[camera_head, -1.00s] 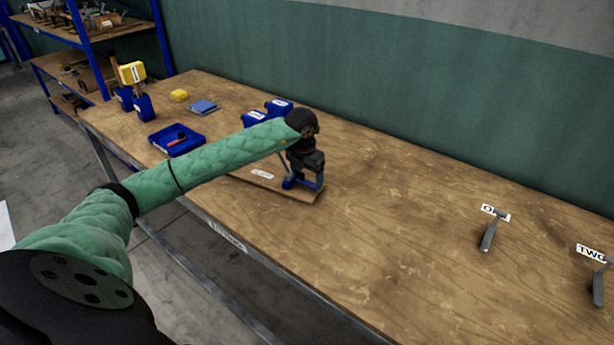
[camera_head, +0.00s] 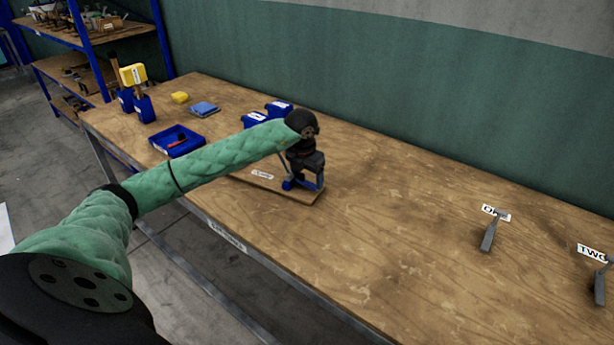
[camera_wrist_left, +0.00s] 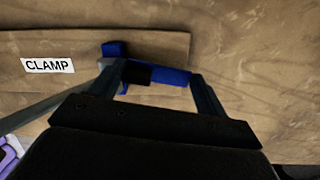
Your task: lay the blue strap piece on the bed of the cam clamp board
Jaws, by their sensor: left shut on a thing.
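The cam clamp board (camera_head: 262,178) is a flat wooden board on the bench, and its CLAMP label (camera_wrist_left: 48,65) shows in the left wrist view. My left gripper (camera_head: 304,182) is over the board's right end. In the left wrist view its two fingers (camera_wrist_left: 158,85) are shut on the blue strap piece (camera_wrist_left: 172,76), a blue bar lying across between them. A black part covers some of the bar. A small blue block (camera_wrist_left: 115,48) sits beside it on the board. I cannot tell whether the strap touches the bed. My right gripper is not in view.
Two grey handles (camera_head: 490,233) with labels are at the right. The bench between is clear.

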